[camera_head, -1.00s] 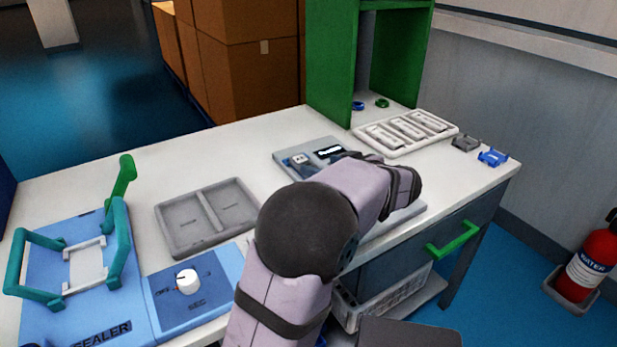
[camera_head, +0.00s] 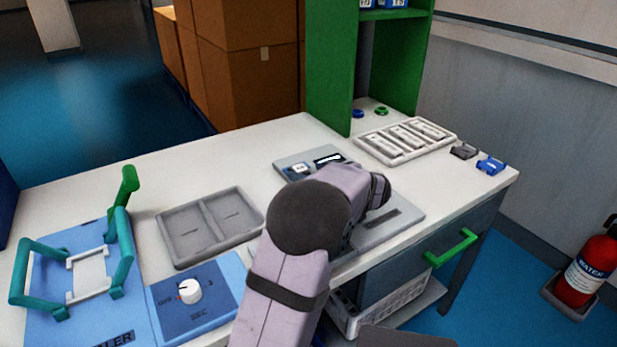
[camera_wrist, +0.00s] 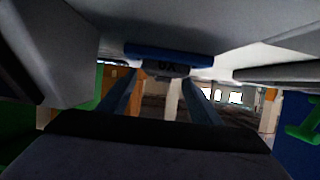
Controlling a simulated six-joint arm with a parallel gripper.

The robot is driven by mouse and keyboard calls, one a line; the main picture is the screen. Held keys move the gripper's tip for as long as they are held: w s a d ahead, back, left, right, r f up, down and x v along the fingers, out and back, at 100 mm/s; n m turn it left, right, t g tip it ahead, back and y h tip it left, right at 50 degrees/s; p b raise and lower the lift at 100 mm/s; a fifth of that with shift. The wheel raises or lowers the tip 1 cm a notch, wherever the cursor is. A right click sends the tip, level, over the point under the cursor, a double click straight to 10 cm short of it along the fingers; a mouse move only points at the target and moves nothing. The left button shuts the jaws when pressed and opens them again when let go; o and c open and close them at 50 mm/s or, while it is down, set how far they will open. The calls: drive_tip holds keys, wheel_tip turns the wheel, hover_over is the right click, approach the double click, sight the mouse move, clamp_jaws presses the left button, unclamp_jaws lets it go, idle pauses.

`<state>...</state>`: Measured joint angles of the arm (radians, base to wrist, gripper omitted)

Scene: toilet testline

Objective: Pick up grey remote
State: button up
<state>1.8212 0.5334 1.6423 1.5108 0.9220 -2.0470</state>
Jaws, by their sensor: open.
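I cannot make out a clearly grey remote in either view. Several pale oblong pieces lie in the compartments of a light tray (camera_head: 364,143) at the back right of the table; I cannot tell whether one is the remote. My gripper (camera_wrist: 163,74) shows in the wrist view with its two dark fingers apart. In the head view my arm hides the gripper, over a grey testing fixture (camera_head: 405,214).
A grey clip (camera_head: 463,151) and a blue clip (camera_head: 490,164) lie at the right edge. A green shelf (camera_head: 329,80) stands behind.

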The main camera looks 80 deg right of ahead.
drive_tip(key=c, duration=1.3)
drive_tip(key=shift+r, duration=0.1)
wheel_tip(320, 180, up, 33)
drive_tip(key=p, duration=2.3)
